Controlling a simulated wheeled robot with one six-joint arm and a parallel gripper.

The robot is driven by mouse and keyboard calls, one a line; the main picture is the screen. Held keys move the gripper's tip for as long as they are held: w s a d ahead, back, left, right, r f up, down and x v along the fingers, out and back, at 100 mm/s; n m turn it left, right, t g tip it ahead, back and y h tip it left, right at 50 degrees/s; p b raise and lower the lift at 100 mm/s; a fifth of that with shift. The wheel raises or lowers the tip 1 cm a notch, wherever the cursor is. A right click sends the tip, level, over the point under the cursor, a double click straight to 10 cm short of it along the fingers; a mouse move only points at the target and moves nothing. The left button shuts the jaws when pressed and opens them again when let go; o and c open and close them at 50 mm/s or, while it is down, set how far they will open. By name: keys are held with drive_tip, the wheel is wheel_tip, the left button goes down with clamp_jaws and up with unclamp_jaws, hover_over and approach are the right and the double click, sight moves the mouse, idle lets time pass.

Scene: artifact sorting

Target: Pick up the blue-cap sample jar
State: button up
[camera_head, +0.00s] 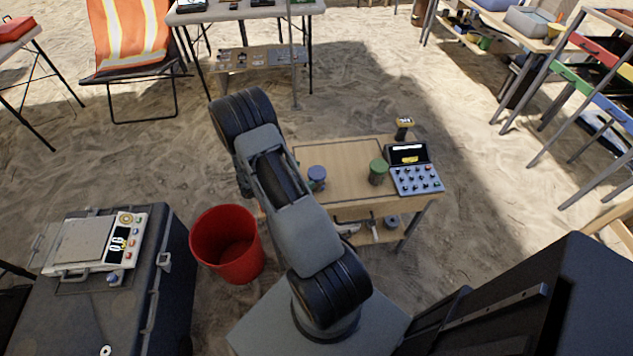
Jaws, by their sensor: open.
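The blue-cap sample jar (317,174) stands upright on a small wooden table (345,153), just right of my arm in the picture. Its blue cap shows clearly, and its body shows only in part below the cap. My arm rises from its base at the bottom middle and leans up and left, crossing the left part of the table. I cannot make out my gripper; no fingertips show. Nothing is seen holding the jar.
A green-cap jar (378,168) stands right of the blue-cap jar. Beyond it are a keypad device (416,178) and a small yellow-black device (404,124). A red bucket (227,245) stands left of my arm. A scale (92,243) sits on a dark case (165,290).

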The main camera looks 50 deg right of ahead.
sight(310, 175)
drive_tip(key=shift+x, duration=3.3)
drive_tip(key=shift+s+a+f, duration=0.1)
drive_tip(key=shift+c, duration=0.3)
drive_tip(key=c, duration=1)
